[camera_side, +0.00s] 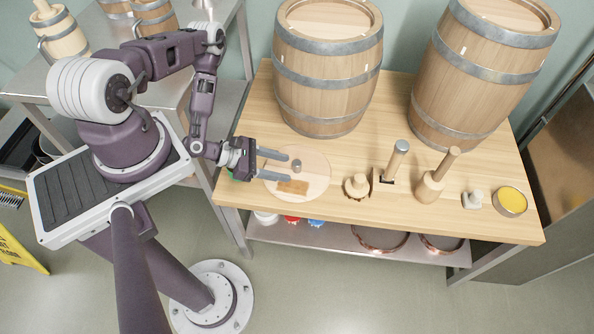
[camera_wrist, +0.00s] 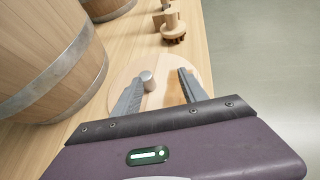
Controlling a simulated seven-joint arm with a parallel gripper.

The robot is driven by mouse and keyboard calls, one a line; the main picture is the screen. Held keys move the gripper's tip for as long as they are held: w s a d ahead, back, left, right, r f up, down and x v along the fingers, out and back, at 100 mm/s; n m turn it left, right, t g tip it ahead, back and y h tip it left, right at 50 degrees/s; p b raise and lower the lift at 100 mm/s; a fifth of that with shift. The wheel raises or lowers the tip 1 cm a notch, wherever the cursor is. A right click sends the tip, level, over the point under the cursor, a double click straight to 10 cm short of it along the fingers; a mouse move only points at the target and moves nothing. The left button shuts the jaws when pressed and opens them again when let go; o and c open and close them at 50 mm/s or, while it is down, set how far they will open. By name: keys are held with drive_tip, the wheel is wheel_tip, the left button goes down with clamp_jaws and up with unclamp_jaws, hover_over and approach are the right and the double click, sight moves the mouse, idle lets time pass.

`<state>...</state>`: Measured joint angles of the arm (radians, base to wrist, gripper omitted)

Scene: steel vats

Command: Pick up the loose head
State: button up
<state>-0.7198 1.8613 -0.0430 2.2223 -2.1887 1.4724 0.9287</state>
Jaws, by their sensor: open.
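The loose head is a pale round wooden disc (camera_side: 316,174) lying flat on the wooden table, near its left end. A small grey metal knob (camera_side: 297,164) stands near its middle, and an orange-brown patch (camera_side: 294,187) shows toward its front. My gripper (camera_side: 289,168) is open and reaches in from the left, over the disc. In the wrist view the disc (camera_wrist: 166,86) lies beyond and under the fingers. The knob (camera_wrist: 147,80) shows between the fingertips, nearer the left finger. I cannot tell whether the fingers touch anything.
Two large barrels (camera_side: 328,70) (camera_side: 482,75) stand behind on the table (camera_side: 345,215). To the right are a small turned wooden piece (camera_side: 356,186), a hammer-like tool (camera_side: 391,165), a wooden mallet (camera_side: 433,180), a pale lump (camera_side: 473,199) and a yellow tin (camera_side: 510,201). A lower shelf holds hoops.

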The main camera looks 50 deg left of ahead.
sight(294, 164)
drive_tip(key=shift+w+a+f+n+t+y, duration=0.15)
drive_tip(key=shift+a+f+n+t+y, duration=0.15)
drive_tip(key=shift+a+n, duration=0.2)
drive_tip(key=shift+w+a+f+n+t+y, duration=0.15)
drive_tip(key=shift+a+f+n+t+y, duration=0.05)
drive_tip(key=shift+a+n+t+y, duration=0.25)
drive_tip(key=x, duration=0.4)
drive_tip(key=shift+w+d, duration=0.1)
drive_tip(key=shift+w, duration=0.2)
drive_tip(key=shift+c, duration=0.4)
clamp_jaws()
